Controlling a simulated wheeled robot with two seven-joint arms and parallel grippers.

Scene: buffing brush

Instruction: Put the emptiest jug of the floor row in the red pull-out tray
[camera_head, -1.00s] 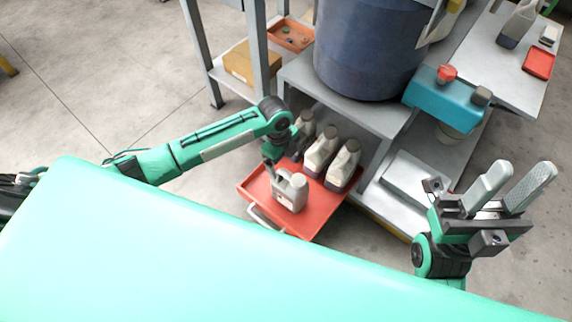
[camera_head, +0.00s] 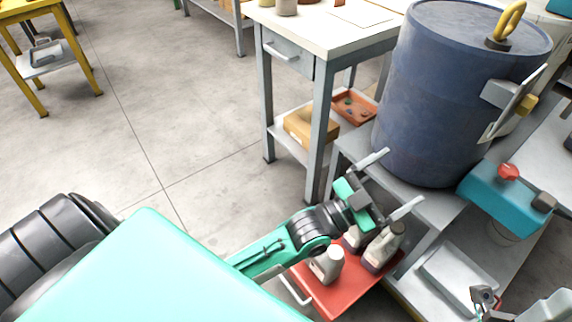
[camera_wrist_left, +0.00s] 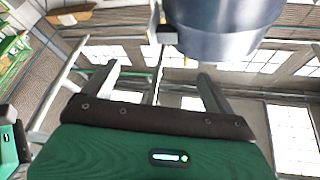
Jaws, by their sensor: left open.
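The red pull-out tray (camera_head: 340,297) extends from under the drum stand, partly cut off by my body. A pale jug (camera_head: 327,265) stands upright on it, near its left side. Two more jugs, the near one (camera_head: 383,247) and one partly hidden by my gripper (camera_head: 353,239), stand behind it at the tray's back; the near one has a dark lower part. My left gripper (camera_head: 391,183) is open and empty, raised above the jugs. Its spread fingers also show in the left wrist view (camera_wrist_left: 157,85), nothing between them. My right gripper (camera_head: 515,303) is cut off at the bottom right.
A blue drum (camera_head: 440,110) stands on a grey stand (camera_head: 432,208) just behind my left gripper. A teal box with a red knob (camera_head: 500,190) is to the right. A table (camera_head: 330,40) with a lower shelf is at the back.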

